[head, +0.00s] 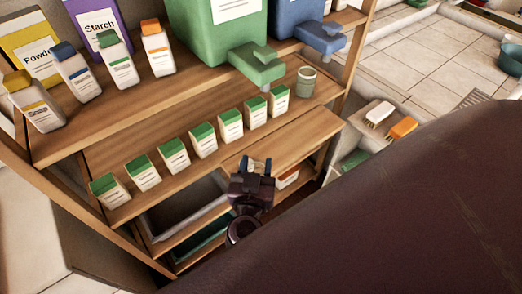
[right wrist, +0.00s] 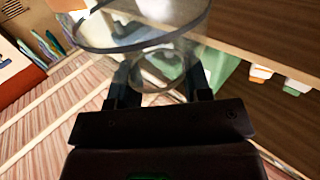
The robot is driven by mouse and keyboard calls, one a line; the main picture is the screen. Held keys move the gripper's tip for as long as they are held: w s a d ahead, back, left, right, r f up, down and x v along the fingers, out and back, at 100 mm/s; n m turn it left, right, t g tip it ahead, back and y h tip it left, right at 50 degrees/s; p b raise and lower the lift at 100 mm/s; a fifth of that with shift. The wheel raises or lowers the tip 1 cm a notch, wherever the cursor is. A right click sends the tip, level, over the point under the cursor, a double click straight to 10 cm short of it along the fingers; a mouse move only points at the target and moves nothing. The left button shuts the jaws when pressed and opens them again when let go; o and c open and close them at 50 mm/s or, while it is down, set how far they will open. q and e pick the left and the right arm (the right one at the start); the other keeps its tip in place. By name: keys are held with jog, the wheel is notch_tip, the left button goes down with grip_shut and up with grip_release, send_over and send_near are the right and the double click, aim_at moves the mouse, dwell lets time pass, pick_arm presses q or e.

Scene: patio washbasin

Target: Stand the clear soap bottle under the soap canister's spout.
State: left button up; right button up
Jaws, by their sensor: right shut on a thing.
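My right gripper (head: 254,170) is in front of the lower shelf, below the row of green-capped cartons. In the right wrist view its fingers (right wrist: 158,82) are closed on a clear round-walled vessel, the clear soap bottle (right wrist: 145,42), whose dark rim is toward the camera. The bottle hardly shows in the head view. A green canister (head: 215,30) with a green spout (head: 257,64) stands on the upper shelf, and a blue canister (head: 297,17) with its own spout (head: 322,37) is to its right. Their labels are unreadable, so I cannot tell which holds soap. My left gripper is out of view.
A small grey-green cup (head: 306,82) stands right of the green spout. Several green-capped cartons (head: 203,140) line the shelf edge below. Several capped bottles (head: 115,58) stand at left. Brushes (head: 402,128) lie at right. My dark body part fills the lower right.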

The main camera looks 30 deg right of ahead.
jog(key=shift+w+a+r, duration=0.1)
jog(key=f+x, duration=0.3)
jog(key=x, duration=1.5)
jog(key=shift+f, duration=0.3)
jog(key=o, duration=1.2)
jog(key=shift+o, duration=0.2)
